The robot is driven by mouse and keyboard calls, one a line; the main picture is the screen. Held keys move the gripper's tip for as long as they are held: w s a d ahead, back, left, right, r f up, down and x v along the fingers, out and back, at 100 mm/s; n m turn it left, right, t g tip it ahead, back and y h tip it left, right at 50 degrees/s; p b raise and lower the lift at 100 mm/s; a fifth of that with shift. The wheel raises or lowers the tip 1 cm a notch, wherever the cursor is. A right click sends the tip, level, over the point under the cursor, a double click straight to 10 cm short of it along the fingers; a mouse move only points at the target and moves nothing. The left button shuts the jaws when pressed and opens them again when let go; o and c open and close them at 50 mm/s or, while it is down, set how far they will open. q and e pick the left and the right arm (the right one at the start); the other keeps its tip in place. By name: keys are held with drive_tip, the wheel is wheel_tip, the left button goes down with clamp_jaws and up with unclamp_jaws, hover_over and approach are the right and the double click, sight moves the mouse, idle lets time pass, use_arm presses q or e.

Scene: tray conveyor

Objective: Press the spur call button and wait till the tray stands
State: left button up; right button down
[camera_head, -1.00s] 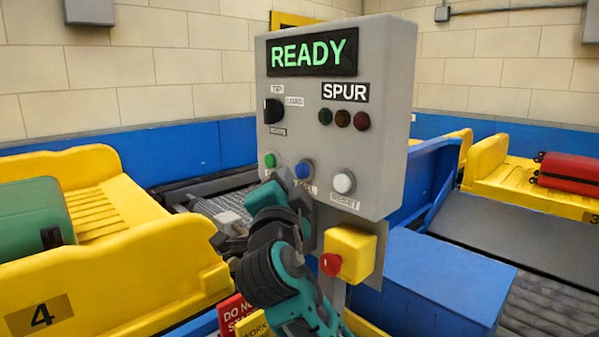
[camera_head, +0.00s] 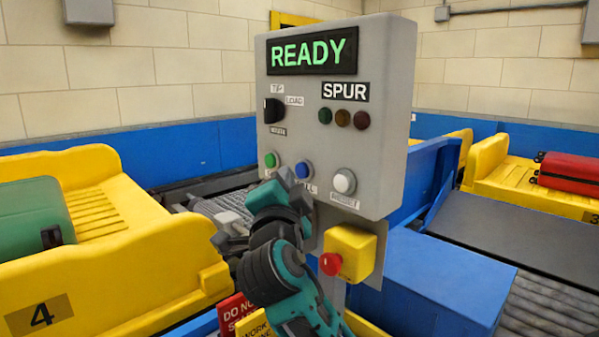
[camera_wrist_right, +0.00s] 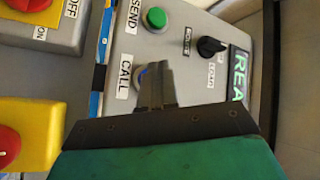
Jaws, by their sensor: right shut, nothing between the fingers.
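The grey SPUR panel (camera_head: 390,110) shows READY in green on its display (camera_head: 313,51). The blue call button (camera_head: 304,169) sits in its lower row, between a green button and a white one. My right gripper (camera_wrist_right: 154,88) is shut and empty, its tips in front of the blue button marked CALL (camera_wrist_right: 141,78), partly covering it. I cannot tell whether they touch it. A yellow tray marked 4 (camera_head: 150,265) stands at the left with a green suitcase (camera_head: 32,215) in it. Another yellow tray (camera_head: 490,165) at the right holds a red suitcase (camera_head: 568,170). My left gripper is not seen.
The green SEND button (camera_wrist_right: 154,18) is close to the call button. A yellow box with a red stop button (camera_head: 331,264) is just below the panel. A black selector knob (camera_head: 272,111) and three dark lamps are above. A blue box (camera_head: 440,275) stands at the right.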

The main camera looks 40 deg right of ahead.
drive_tip(key=shift+d, duration=0.35)
drive_tip(key=shift+d+b, duration=0.35)
drive_tip(key=shift+d, duration=0.2)
idle(0.6)
drive_tip(key=shift+a, duration=0.1)
drive_tip(key=shift+a+b, duration=0.4)
drive_tip(key=shift+a, duration=0.45)
